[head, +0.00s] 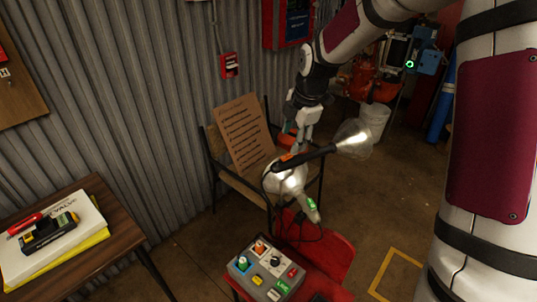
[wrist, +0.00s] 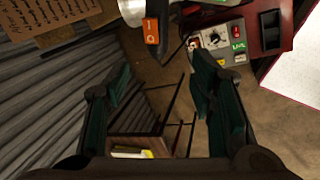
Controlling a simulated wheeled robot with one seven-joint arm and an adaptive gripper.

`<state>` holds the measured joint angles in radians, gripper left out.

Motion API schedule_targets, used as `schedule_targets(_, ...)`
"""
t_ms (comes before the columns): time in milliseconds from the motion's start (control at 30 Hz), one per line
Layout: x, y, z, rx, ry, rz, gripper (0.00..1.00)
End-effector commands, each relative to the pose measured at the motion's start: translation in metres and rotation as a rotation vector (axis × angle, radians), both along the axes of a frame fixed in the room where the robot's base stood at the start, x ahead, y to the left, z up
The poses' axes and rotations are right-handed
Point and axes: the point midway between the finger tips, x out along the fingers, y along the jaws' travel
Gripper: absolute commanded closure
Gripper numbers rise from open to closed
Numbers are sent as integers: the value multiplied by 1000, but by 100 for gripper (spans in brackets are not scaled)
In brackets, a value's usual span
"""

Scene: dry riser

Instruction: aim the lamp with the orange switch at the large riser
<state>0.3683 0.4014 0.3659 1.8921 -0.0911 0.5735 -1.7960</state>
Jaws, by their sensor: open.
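The lamp with the orange switch (head: 287,157) has a black body and a pale, bright reflector head (head: 353,139) at its right end in the head view. Its orange switch also shows at the top of the wrist view (wrist: 151,31). My gripper (head: 303,139) is above and beside the lamp's black body, open, with nothing between its fingers (wrist: 160,78). A second lamp with a green switch (head: 312,205) hangs just below. Red pipework (head: 370,85) stands at the back right; I cannot tell whether it is the large riser.
A wooden chair (head: 205,150) holds a cardboard sign (head: 243,135). A side table (head: 125,225) is at left. Floor is clear at right.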

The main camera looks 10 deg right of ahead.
Motion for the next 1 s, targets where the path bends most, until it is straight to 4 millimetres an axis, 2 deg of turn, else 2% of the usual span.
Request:
schedule_targets(267,10,2,-26,0,1,23,50)
schedule_targets(700,35,9,-105,-1,1,21,50)
schedule_targets(1000,43,11,-133,-1,-1,21,50)
